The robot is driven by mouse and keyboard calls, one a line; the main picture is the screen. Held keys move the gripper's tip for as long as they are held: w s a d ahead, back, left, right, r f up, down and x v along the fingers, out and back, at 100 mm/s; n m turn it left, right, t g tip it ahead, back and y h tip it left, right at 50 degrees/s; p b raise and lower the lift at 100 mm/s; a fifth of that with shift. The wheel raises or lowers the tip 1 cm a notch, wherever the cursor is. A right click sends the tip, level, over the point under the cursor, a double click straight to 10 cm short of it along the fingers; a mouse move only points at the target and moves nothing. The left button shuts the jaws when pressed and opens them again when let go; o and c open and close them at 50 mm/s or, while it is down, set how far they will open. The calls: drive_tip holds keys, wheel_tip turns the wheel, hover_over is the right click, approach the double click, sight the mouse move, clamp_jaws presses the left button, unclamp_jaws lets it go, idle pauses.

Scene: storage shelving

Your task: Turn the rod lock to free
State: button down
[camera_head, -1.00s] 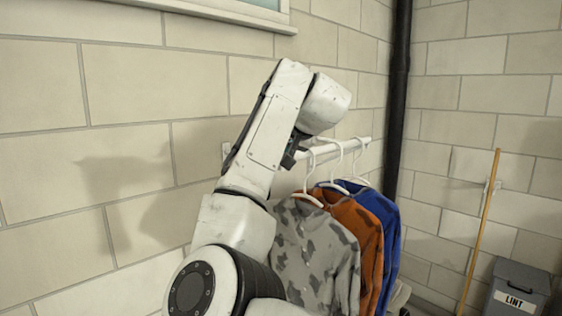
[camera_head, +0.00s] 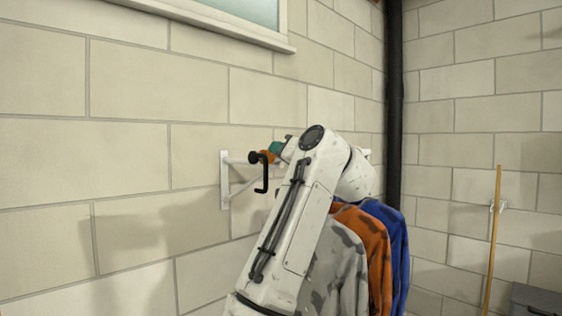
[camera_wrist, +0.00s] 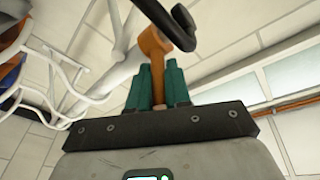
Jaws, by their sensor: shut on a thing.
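The rod lock shows as an orange lever (camera_head: 268,157) at the near end of the white wall-mounted rod, with a black cranked handle (camera_head: 262,178) beside it. In the wrist view the orange lever (camera_wrist: 153,45) widens at its top, and its narrow stem runs down between my green fingers. The black handle (camera_wrist: 168,22) crosses above it. My gripper (camera_wrist: 159,82) is shut on the orange lever's stem. In the head view only a bit of the green fingers (camera_head: 278,147) shows; my arm hides the rest of the gripper and much of the rod.
The white wall bracket (camera_head: 225,180) stands left of the lock. Grey, orange (camera_head: 372,240) and blue (camera_head: 392,225) shirts hang close on the right, partly behind my arm. White hangers (camera_wrist: 40,75) are at the left in the wrist view. The wall to the left is bare.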

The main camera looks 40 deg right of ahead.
idle(0.4)
drive_tip(key=c, duration=1.1)
unclamp_jaws()
drive_tip(key=shift+s+f, duration=0.1)
drive_tip(key=b+v, duration=0.1)
drive_tip(key=v, duration=0.9)
drive_tip(key=shift+s+f, duration=0.15)
drive_tip(key=shift+s, duration=0.1)
drive_tip(key=shift+a, duration=0.1)
